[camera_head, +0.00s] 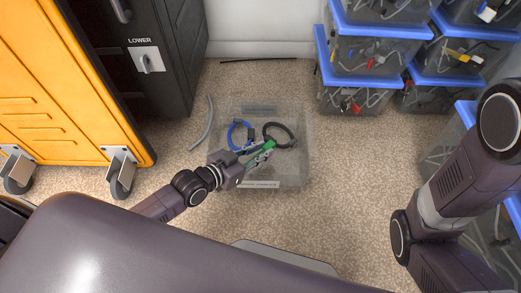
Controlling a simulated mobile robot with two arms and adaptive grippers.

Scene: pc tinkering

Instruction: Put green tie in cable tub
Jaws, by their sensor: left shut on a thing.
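A clear cable tub (299,166) stands on the floor in the middle of the head view. A blue cable loop (232,136) and a black cable loop (291,134) show in it. My left gripper (262,153) is over the tub, shut on the green tie (268,146), which shows between and beside the fingers. The gripper hides part of the tie, and I cannot tell its height above the tub's floor. My right arm comes in at the right, but its gripper is not in view.
Stacked clear boxes with blue lids (365,60) stand at the upper right. An orange wheeled cabinet (60,90) and a dark cabinet (160,70) stand at the left. A grey cable (209,125) lies left of the tub. Speckled floor is clear right of the tub.

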